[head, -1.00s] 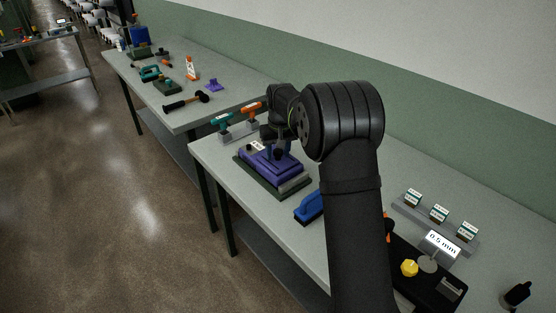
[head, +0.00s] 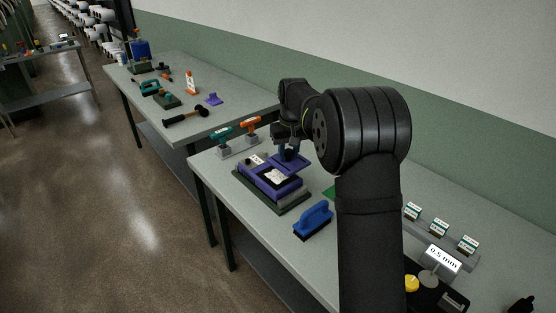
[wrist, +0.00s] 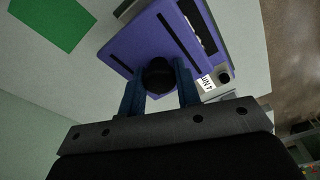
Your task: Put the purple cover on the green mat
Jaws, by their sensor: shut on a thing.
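My gripper (head: 289,152) is shut on the black knob of the purple cover (head: 296,165) and holds the cover above the back right part of a purple box. In the wrist view the blue fingers (wrist: 159,80) stand on both sides of the knob, and the cover (wrist: 150,42) with its dark slots spreads out beyond them. The green mat (wrist: 50,20) lies flat at the upper left of the wrist view, apart from the cover. In the head view only a small piece of the mat (head: 329,192) shows; my arm hides the rest.
The open purple box (head: 262,185), with white material inside, sits on a dark base. A blue-handled brush (head: 314,220) lies in front of the mat. Teal and orange-handled tools (head: 237,137) stand in grey blocks behind the box. Labelled blocks (head: 440,226) stand at the right.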

